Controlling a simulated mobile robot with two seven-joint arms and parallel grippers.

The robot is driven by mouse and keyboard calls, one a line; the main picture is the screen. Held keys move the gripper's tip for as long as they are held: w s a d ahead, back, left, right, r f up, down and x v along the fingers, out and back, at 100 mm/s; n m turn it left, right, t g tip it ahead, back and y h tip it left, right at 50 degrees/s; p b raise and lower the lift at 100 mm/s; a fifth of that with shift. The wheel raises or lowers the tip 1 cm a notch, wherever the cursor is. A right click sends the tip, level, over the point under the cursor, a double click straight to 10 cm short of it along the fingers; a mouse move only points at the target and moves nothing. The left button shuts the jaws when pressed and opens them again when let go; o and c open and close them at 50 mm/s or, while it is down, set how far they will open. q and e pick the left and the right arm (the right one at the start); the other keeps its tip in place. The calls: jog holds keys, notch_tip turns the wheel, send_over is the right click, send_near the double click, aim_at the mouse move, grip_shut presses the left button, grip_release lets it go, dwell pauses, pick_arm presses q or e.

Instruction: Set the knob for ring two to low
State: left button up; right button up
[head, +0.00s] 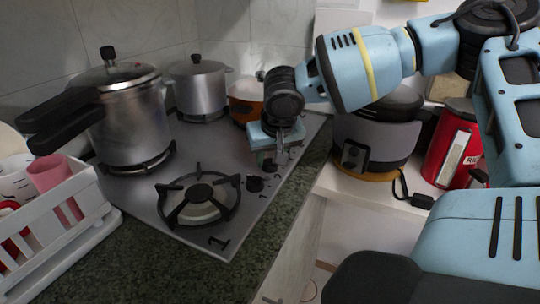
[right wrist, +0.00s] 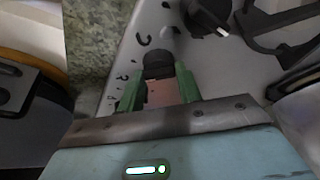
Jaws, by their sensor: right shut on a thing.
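The grey stove top (head: 150,203) carries a row of dark knobs along its right side. A dark knob (head: 255,184) stands beside the front burner, apart from my gripper. My right gripper (head: 276,158) reaches down over the knob row behind it. In the right wrist view its green fingers (right wrist: 157,88) are shut on a dark round knob (right wrist: 158,64), with printed marks beside it. The held knob's pointer cannot be made out, nor can its ring number. Another knob (right wrist: 208,15) with a white mark shows farther up in that view. My left gripper is not in view.
A large pressure cooker (head: 130,115), a smaller pot (head: 199,88) and an orange pan (head: 245,100) stand on the stove. The front burner (head: 199,203), near a printed 1, is bare. A white dish rack (head: 60,235) is at left; a grey cooker (head: 375,142) is at right.

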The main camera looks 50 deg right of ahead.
jog(key=shift+m+g+h+b, duration=0.3)
jog(key=shift+m+g+b, duration=0.1)
jog(key=shift+m, duration=0.8)
jog(key=o, duration=1)
jog(key=v, duration=0.7)
jog(key=shift+s+a+r+p, duration=0.1)
jog(key=shift+a+r+p, duration=0.1)
jog(key=shift+r+p, duration=0.15)
